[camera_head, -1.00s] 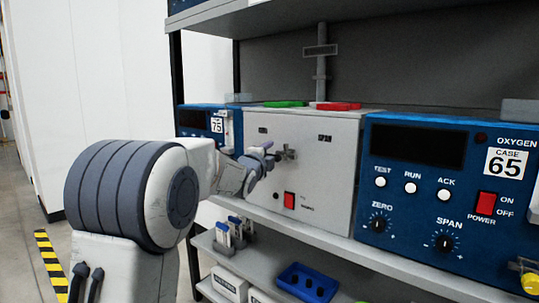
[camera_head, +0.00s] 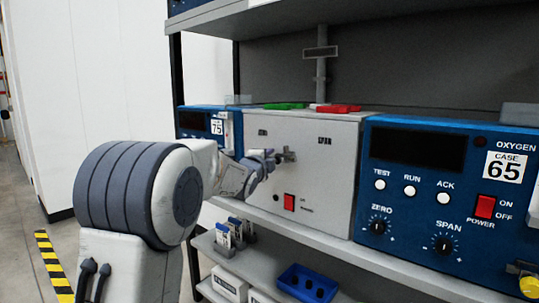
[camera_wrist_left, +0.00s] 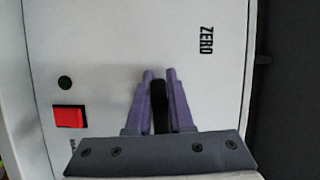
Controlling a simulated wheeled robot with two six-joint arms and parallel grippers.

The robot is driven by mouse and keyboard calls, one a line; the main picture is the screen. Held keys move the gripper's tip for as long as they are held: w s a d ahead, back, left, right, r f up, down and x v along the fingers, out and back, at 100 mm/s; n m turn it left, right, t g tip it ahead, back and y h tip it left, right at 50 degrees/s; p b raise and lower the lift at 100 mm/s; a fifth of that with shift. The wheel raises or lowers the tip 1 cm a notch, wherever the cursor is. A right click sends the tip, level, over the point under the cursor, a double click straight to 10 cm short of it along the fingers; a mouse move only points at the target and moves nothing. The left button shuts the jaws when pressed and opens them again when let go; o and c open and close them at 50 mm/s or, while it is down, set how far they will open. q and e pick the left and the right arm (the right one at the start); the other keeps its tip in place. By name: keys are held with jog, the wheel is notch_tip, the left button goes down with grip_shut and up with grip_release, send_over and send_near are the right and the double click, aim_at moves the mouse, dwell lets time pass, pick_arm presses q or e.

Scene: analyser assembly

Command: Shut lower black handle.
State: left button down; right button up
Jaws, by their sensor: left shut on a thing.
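My left gripper (camera_head: 270,161) is at the front of the light grey analyser box (camera_head: 335,180), at the handle that sticks out there. In the left wrist view, my left gripper (camera_wrist_left: 160,76) has its two purple fingers on either side of the black handle (camera_wrist_left: 160,106), shut on it. The fingers hide the handle's sides, and its pivot is hard to make out. In the head view a small grey end of the handle fitting (camera_head: 288,156) shows just right of the fingertips. My right gripper is not in view.
A red switch (camera_head: 289,202) sits low on the box front. A blue oxygen analyser (camera_head: 410,190) stands close on the right, another blue unit (camera_head: 195,122) on the left. Green (camera_head: 283,106) and red (camera_head: 338,108) pieces lie on top. A blue tray (camera_head: 307,283) is below.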

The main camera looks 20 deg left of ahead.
aim_at(290, 178)
pick_arm(q)
jog(key=n+g+p, duration=0.1)
jog(key=n+p, duration=0.1)
jog(key=p, duration=0.2)
jog(key=f+n+g+h+p, duration=0.1)
jog(key=n+p, duration=0.1)
jog(key=p, duration=0.2)
jog(key=d+f+n+p, duration=0.1)
jog(key=n+p, duration=0.1)
jog(key=p, duration=0.2)
jog(key=shift+s+d+f+g, duration=0.15)
jog(key=shift+s+g, duration=0.1)
jog(key=shift+g, duration=0.15)
jog(key=d+n+h+p, duration=0.1)
jog(key=p, duration=0.3)
jog(key=f+n+g+h+p, duration=0.1)
jog(key=n+p, duration=0.1)
jog(key=p, duration=0.3)
jog(key=s+d+f+n+g+h+p, duration=0.1)
jog(key=n+p, duration=0.1)
jog(key=p, duration=0.2)
jog(key=shift+d+p, duration=0.3)
jog(key=shift+d, duration=0.05)
jog(key=shift+s+d+f+n+h+p, duration=0.1)
jog(key=shift+d+f+n+h+p, duration=0.15)
jog(key=shift+n+p, duration=0.3)
jog(key=shift+s+d+f+n+h+p, duration=0.15)
jog(key=shift+n+h+p, duration=0.2)
jog(key=shift+p, duration=0.35)
jog(key=shift+w+r, duration=0.1)
